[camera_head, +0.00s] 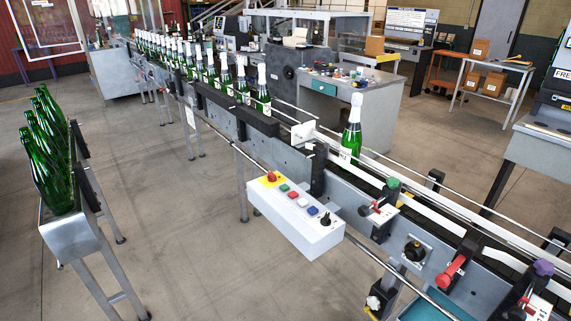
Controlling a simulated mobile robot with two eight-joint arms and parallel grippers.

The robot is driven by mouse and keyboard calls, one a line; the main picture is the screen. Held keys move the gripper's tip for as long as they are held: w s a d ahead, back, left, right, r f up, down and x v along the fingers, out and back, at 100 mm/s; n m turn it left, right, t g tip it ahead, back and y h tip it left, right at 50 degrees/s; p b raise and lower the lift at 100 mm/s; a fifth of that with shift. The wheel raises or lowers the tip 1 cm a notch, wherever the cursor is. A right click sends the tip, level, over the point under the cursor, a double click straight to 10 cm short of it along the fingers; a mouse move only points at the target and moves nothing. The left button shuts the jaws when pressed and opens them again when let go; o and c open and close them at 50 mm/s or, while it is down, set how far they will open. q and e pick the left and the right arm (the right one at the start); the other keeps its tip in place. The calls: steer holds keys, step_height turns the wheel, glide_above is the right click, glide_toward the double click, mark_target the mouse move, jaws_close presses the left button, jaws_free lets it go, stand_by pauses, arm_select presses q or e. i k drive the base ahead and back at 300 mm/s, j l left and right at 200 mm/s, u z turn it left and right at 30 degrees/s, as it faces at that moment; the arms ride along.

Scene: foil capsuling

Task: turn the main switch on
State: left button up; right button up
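A white control box (300,232) is mounted on the near side of the conveyor, at the middle of the view. On its sloped top sit a red knob on a yellow plate (271,178), a row of small coloured buttons (293,195) and a black rotary knob (326,219) at the right end. Another black rotary knob (414,251) sits on a light plate on the conveyor side, farther right. No label tells me which one is the main switch, and the knob positions are too small to read. Neither of my grippers shows.
The conveyor (270,145) runs diagonally, with a line of foil-topped green bottles and one separate bottle (351,132). Red-handled clamps (450,271) stick out at lower right. A rack of green bottles (52,150) stands left. The floor (170,200) between is clear.

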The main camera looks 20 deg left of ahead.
mark_target(272, 177)
steer(key=i+j, duration=0.2)
steer(key=i+j+z, duration=0.15)
steer(key=j, duration=0.3)
steer(key=i+j, duration=0.45)
steer(key=j, duration=0.15)
steer(key=i+j, duration=0.2)
steer(key=j, duration=0.2)
steer(key=i+j, duration=0.2)
steer(key=j, duration=0.15)
steer(key=i+j+z, duration=0.1)
steer(key=j, duration=0.3)
steer(key=i, duration=0.1)
